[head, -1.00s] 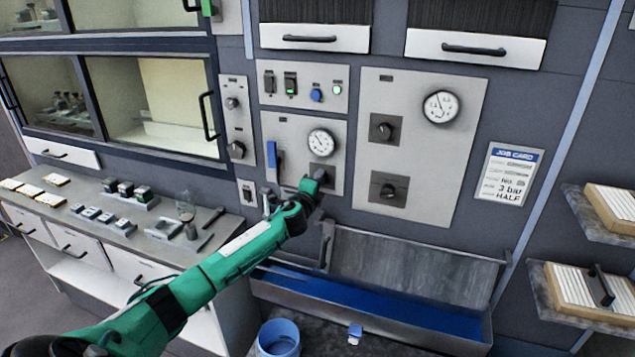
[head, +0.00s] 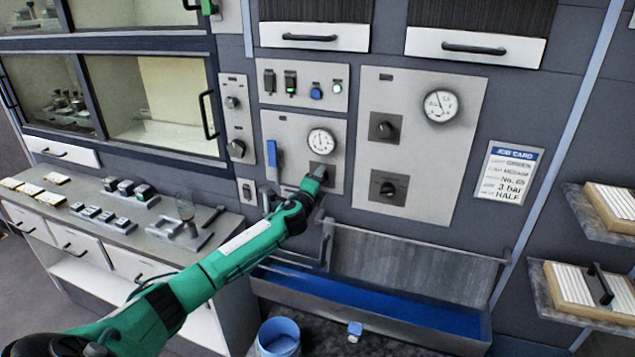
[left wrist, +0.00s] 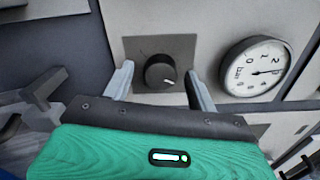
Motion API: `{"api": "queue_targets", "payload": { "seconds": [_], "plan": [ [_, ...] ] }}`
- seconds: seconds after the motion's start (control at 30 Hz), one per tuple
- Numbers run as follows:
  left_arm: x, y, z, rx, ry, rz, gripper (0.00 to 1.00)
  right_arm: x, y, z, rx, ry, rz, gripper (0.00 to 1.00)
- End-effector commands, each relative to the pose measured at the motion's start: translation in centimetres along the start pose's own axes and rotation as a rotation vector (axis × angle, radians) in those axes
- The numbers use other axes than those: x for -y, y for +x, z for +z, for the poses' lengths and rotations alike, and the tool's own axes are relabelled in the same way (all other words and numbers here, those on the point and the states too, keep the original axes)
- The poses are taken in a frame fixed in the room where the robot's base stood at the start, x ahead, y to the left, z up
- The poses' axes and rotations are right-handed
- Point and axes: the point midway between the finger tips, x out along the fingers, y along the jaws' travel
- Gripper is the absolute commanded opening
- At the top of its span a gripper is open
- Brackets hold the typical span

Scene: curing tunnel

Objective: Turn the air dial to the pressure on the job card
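The air dial (left wrist: 160,72) is a dark round knob with a pale mark on a dark square plate, shown in the left wrist view. In the head view its plate (head: 322,170) is partly hidden by my left gripper (head: 316,180). In the left wrist view my left gripper (left wrist: 158,85) is open, one finger on each side of the knob with visible gaps. The round bar gauge (left wrist: 257,68) beside it has its needle near the 2; it also shows in the head view (head: 321,141). The job card (head: 508,172) reads 3 bar and HALF. My right gripper is not in view.
A blue lever (head: 272,153) sits left of the gauge. A second panel (head: 425,150) with two knobs and another gauge is to the right. A metal trough with blue inside (head: 390,305) lies below the panels. A blue cup (head: 279,337) stands at the front.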

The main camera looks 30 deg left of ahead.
Motion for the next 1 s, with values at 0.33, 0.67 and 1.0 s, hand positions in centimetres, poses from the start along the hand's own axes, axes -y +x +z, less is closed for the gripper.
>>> {"api": "queue_targets", "payload": {
  "seconds": [0.33,0.67,1.0],
  "plan": [
    [-0.1,-1.2,0.0,0.000,-0.001,-0.001,0.58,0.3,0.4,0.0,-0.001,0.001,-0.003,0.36],
    [-0.3,-6.4,-0.1,-0.002,0.002,0.000,0.58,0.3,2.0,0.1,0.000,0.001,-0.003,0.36],
    [-0.3,-11.9,-0.1,-0.002,0.001,0.001,0.58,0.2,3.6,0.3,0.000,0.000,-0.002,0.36]
  ]
}}
